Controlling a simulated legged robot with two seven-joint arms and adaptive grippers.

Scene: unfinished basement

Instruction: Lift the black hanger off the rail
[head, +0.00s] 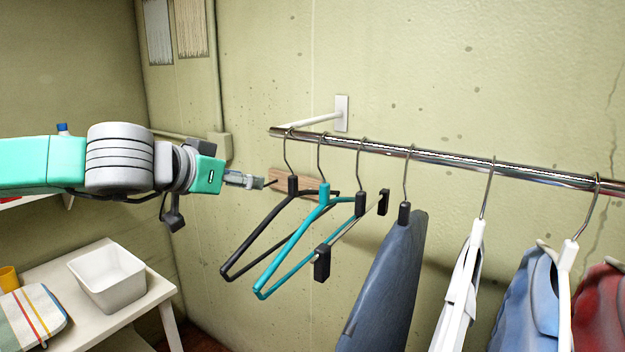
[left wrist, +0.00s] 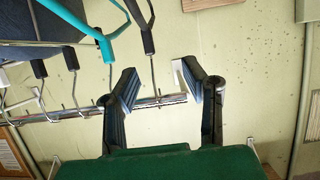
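The black hanger (head: 257,231) hangs empty by its metal hook at the left end of the chrome rail (head: 400,152). In the left wrist view, its dark neck (left wrist: 148,40) and thin hook appear between my finger tips, with the rail (left wrist: 65,114) behind. My left gripper (head: 264,183) is just left of the hanger's neck in the head view. Its two fingers (left wrist: 158,74) are apart and grip nothing; I cannot tell how far the hook lies between them in depth. My right gripper is not in view.
A teal hanger (head: 290,243) hangs close right of the black one, then a clip hanger (head: 323,262) and hangers with clothes, including blue trousers (head: 388,285). A white wall bracket (head: 342,113) holds the rail end. A white bin (head: 107,279) stands on a table lower left.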

